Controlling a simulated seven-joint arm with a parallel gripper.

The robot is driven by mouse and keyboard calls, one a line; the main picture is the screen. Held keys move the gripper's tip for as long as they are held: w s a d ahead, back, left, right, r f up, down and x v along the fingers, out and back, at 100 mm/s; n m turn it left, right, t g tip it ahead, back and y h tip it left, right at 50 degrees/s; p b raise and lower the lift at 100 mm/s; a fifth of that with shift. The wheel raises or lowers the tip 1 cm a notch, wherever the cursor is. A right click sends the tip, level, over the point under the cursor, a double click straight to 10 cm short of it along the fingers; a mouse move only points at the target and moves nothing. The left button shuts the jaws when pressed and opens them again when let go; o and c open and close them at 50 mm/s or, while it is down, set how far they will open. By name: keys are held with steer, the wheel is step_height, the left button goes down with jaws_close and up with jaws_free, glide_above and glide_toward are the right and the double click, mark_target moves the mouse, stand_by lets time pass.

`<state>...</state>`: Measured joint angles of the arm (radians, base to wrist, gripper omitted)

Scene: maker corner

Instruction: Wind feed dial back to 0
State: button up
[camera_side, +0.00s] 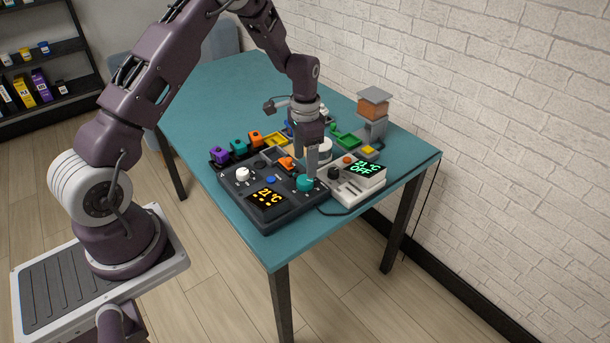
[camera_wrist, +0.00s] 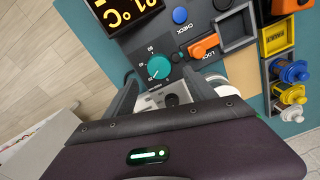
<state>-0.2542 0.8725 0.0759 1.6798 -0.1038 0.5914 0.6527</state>
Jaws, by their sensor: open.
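A round teal dial (camera_side: 305,183) sits at the right front of a dark control panel (camera_side: 287,215). In the wrist view the teal dial (camera_wrist: 159,67) has a numbered scale around it; its exact pointer reading is too small to tell. I cannot read a feed label. My gripper (camera_side: 307,166) points down close to this dial, with its fingers apart. In the wrist view the fingertips of my gripper (camera_wrist: 158,80) lie left and right just below the dial in the picture. I cannot tell whether they touch it.
A white knob (camera_side: 242,174), an orange switch (camera_side: 286,163) and a lit 21 °C display (camera_side: 267,199) share the panel. A white unit with a black knob (camera_side: 334,173) and an OFF display (camera_side: 364,168) stands close on the right. The teal table's (camera_side: 222,88) far left is clear.

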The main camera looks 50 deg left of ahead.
mark_target(305, 179)
step_height(305, 179, down, 6)
steer(key=shift+r, duration=0.1)
steer(key=c, duration=1.4)
